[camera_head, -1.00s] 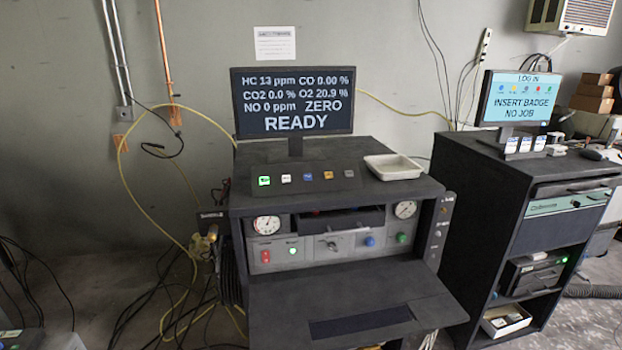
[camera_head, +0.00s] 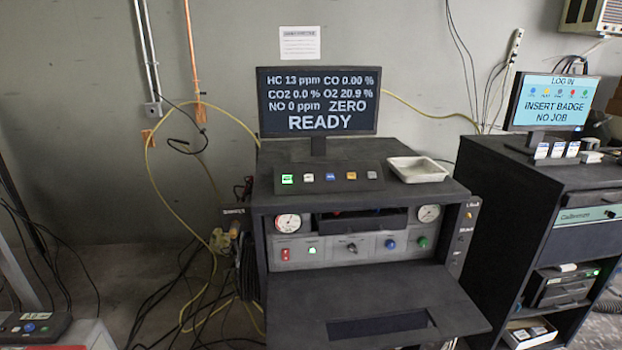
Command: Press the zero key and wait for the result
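The analyser cabinet (camera_head: 365,280) stands in the middle of the head view. On its top lies a dark key panel (camera_head: 329,187) with a row of coloured keys: a lit green key (camera_head: 287,179), a white key (camera_head: 308,177), a blue key (camera_head: 330,176), an orange key (camera_head: 351,175) and a grey key (camera_head: 372,174). The key labels are too small to read. The monitor (camera_head: 318,102) behind it reads HC 13 ppm, CO 0.00 %, CO2 0.0 %, O2 20.9 %, NO 0 ppm, ZERO READY. Neither gripper is in view.
A white tray (camera_head: 443,172) sits on the cabinet top right of the keys. A second cabinet (camera_head: 500,210) at right carries a screen (camera_head: 550,102) reading LOG IN, INSERT BADGE, NO JOB. Yellow hose and black cables (camera_head: 190,305) lie on the floor at left.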

